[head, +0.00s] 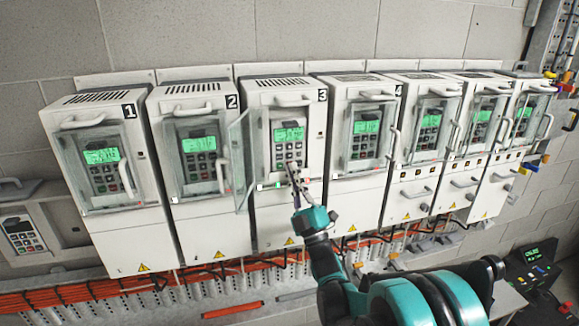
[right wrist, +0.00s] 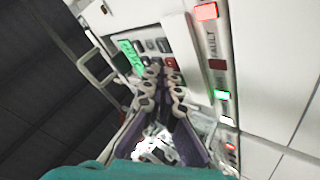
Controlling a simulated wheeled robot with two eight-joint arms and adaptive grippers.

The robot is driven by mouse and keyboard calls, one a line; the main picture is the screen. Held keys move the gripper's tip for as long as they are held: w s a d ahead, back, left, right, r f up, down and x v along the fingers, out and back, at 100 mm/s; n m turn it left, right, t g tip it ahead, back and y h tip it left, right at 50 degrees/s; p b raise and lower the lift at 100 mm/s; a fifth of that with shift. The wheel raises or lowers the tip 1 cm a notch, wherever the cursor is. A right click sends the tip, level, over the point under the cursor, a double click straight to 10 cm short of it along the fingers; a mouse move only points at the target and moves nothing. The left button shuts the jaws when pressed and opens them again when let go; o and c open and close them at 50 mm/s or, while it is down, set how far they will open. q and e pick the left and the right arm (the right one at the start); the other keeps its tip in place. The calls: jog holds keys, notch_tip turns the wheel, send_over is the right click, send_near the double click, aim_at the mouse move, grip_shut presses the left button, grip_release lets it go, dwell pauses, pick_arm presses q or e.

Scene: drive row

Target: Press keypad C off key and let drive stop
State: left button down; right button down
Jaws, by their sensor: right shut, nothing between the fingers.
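The cabinet numbered 3 (head: 258,110) has its clear cover (head: 238,150) swung open to the left. Its keypad (head: 288,148) with a lit green screen is exposed. No letter C is readable. My right gripper (head: 293,170) is shut and empty, its fingertips at the lower part of this keypad. In the right wrist view the fingertips (right wrist: 161,70) are close to the keypad's keys, beside a red key (right wrist: 171,63). I cannot tell whether they touch it. The green screen (right wrist: 131,56) is left of them. My left gripper is not in view.
Cabinets 1 (head: 100,150), 2 (head: 195,150) and 4 (head: 360,150) stand alongside, with clear covers over lit screens. More cabinets stand to the right. Orange cables (head: 120,290) run below. Beside the keypad are a red lamp marked FAULT (right wrist: 206,12) and a green lamp (right wrist: 221,94).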

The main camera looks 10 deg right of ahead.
jog(key=shift+w, duration=0.35)
dwell(0.6)
jog(key=shift+s, duration=0.1)
jog(key=shift+s+b, duration=0.3)
jog(key=shift+s, duration=0.45)
jog(key=shift+s+d, duration=0.1)
jog(key=shift+s, duration=2.35)
